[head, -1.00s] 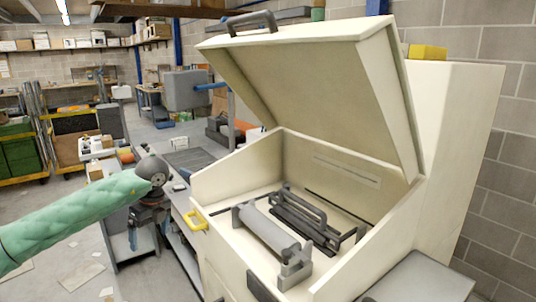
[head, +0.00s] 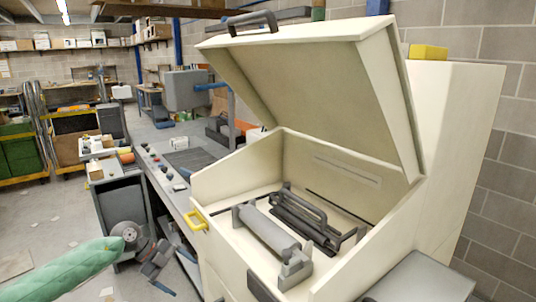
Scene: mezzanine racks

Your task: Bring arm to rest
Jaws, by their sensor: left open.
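My left arm in its green padded sleeve comes in from the lower left. My left gripper (head: 175,272) is open and empty, low in front of the control bench, with its fingers pointing down and to the right. It is apart from the cream machine (head: 240,262), which stands to its right. The machine's lid (head: 312,95) is tilted up and open, with a dark handle on top. Inside the machine lie a grey roller (head: 268,230) and a dark handled part (head: 305,208). My right gripper is not in view.
A yellow handle (head: 196,220) sticks out at the machine's front left. The control bench (head: 165,185) with several knobs stands behind the gripper. Yellow-framed racks (head: 45,150) stand at the far left. The floor at left is mostly open.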

